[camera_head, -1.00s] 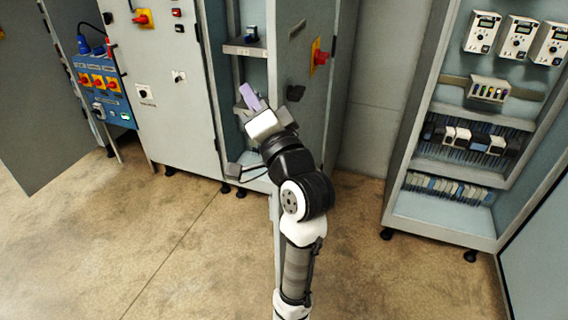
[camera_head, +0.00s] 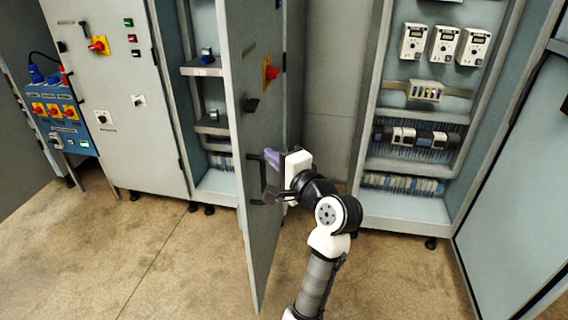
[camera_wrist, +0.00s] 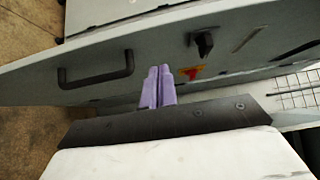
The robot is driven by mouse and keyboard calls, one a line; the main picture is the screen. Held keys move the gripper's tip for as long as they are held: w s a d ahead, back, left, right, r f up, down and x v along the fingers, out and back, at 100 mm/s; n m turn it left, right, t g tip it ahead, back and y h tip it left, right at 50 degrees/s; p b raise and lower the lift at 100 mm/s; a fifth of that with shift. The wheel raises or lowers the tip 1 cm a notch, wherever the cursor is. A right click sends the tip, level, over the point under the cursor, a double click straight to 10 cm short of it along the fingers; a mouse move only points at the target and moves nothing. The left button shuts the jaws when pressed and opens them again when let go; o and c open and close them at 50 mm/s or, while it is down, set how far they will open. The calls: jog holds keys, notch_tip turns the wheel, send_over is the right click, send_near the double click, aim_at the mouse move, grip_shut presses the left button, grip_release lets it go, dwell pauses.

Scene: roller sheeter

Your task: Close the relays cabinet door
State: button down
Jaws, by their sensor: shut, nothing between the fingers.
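The middle cabinet (camera_head: 214,184) stands open, showing shelves with small devices. Its grey door (camera_head: 258,225) is swung well out, nearly edge-on in the head view. The door's outer face carries a black handle (camera_head: 256,180), a black knob (camera_head: 250,104) and a red-yellow switch (camera_head: 271,72). My gripper (camera_head: 271,157) is on the outer-face side, beside the handle, shut and empty. In the wrist view its purple fingers (camera_wrist: 158,84) are together in front of the door (camera_wrist: 150,48), right of the handle (camera_wrist: 95,72). I cannot tell whether they touch the door.
A second open cabinet (camera_head: 400,212) with meters and relay-like modules stands at the right, its door (camera_head: 510,190) open too. A closed grey cabinet (camera_head: 120,140) and a blue socket panel (camera_head: 60,118) stand at the left. The floor in front is clear.

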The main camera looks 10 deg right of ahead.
aim_at(241, 143)
jog(key=w+a, duration=0.1)
jog(key=a, duration=0.1)
jog(key=w+a+p, duration=0.1)
jog(key=w+a, duration=0.1)
jog(key=shift+a, duration=0.2)
jog(key=shift+w+a, duration=0.15)
jog(key=shift+a, duration=0.2)
jog(key=shift+a, duration=0.15)
